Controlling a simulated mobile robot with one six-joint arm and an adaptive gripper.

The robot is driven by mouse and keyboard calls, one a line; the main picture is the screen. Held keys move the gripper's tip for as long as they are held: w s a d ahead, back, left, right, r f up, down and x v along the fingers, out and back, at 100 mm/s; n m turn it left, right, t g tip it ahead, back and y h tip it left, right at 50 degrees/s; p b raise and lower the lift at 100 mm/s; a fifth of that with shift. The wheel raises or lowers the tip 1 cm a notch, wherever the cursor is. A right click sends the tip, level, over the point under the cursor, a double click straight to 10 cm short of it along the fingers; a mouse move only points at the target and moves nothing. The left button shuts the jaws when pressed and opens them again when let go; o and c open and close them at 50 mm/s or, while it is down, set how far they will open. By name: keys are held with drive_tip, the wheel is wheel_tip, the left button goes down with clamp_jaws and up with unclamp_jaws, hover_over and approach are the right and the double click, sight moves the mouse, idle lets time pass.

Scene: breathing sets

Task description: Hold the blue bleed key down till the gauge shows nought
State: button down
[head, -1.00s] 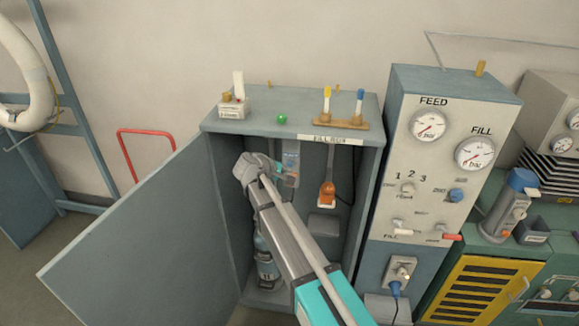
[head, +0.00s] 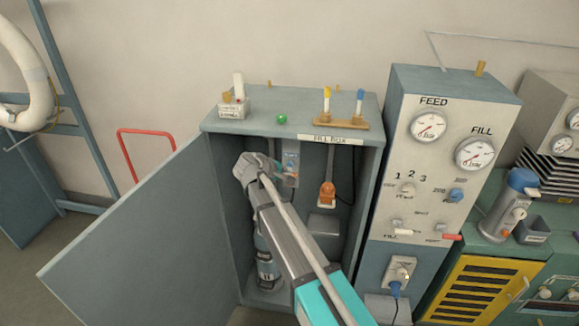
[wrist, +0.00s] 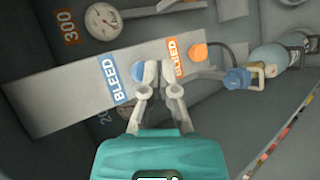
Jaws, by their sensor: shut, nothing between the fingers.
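The blue bleed key (wrist: 138,71) is a round blue knob on a pale bar inside the open cabinet, beside a blue BLEED label (wrist: 114,80). My gripper (wrist: 159,68) is shut and empty. Its fingertips are at the right edge of the blue key and partly overlap it in the wrist view; I cannot tell whether they press it. A round white gauge (wrist: 103,20) is at the upper left of the wrist view, beside an orange 300 mark; its reading is too small to tell. In the head view my wrist hides the key.
An orange knob (wrist: 198,51) with an orange label is close right of my fingers. A blue valve and bottle (wrist: 280,58) are further right. The cabinet door (head: 140,235) stands open at left. A panel with FEED and FILL gauges (head: 475,153) is right of the cabinet.

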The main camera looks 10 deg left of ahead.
drive_tip(key=shift+w, duration=1.05)
idle(5.0)
drive_tip(key=shift+s, duration=1)
drive_tip(key=shift+s, duration=0.1)
drive_tip(key=shift+s, duration=2.45)
